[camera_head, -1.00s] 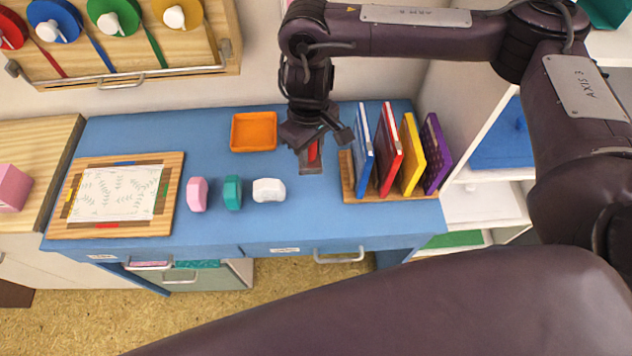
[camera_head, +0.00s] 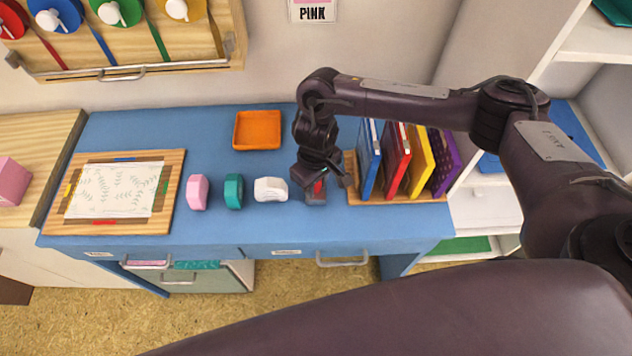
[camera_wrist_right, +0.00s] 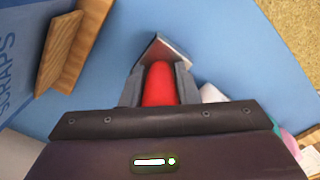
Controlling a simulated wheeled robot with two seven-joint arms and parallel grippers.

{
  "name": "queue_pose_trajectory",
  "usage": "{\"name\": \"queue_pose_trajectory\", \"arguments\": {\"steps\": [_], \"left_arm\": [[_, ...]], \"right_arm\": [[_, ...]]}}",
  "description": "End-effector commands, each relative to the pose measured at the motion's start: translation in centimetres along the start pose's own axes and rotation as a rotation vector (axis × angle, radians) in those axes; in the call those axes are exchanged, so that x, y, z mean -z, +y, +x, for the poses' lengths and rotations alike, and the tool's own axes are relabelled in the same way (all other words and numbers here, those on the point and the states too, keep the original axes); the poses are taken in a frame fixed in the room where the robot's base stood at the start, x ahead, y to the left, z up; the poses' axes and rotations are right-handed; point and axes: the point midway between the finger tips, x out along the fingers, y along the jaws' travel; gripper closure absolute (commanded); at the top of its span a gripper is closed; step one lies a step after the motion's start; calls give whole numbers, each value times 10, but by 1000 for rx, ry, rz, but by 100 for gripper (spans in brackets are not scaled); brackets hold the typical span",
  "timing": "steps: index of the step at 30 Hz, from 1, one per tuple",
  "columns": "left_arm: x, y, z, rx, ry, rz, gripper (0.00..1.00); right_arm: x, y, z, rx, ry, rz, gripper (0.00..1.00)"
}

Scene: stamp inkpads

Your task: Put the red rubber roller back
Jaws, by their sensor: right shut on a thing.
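My right gripper (camera_head: 320,183) is shut on a red piece (camera_head: 318,188), apparently the red rubber roller, over the blue desk between the white block and the folder rack. In the right wrist view the red rounded piece (camera_wrist_right: 159,84) sits between the two grey fingers of the gripper (camera_wrist_right: 158,90). A grey angled, pointed part (camera_wrist_right: 163,50) shows beyond it, toward the desk top. I cannot tell whether the held thing touches the desk. My left gripper is not in view.
Pink (camera_head: 197,192), teal (camera_head: 234,191) and white (camera_head: 271,189) blocks stand left of the gripper. An orange tray (camera_head: 257,130) lies behind. A wooden rack (camera_head: 395,199) of upright folders stands close on the right. A board with paper (camera_head: 168,190) lies far left.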

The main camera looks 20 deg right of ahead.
Motion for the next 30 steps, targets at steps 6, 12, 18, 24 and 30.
{"name": "queue_pose_trajectory", "arguments": {"steps": [6,12,18,24,30], "left_arm": [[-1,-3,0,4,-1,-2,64],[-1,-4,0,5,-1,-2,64],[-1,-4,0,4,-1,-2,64],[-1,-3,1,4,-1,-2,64],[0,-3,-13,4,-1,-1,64]], "right_arm": [[0,0,2,1,0,1,100],[0,0,2,1,0,0,50],[0,0,2,1,0,0,50],[1,0,-13,3,2,-1,50],[2,1,-62,-3,6,-3,50]]}}
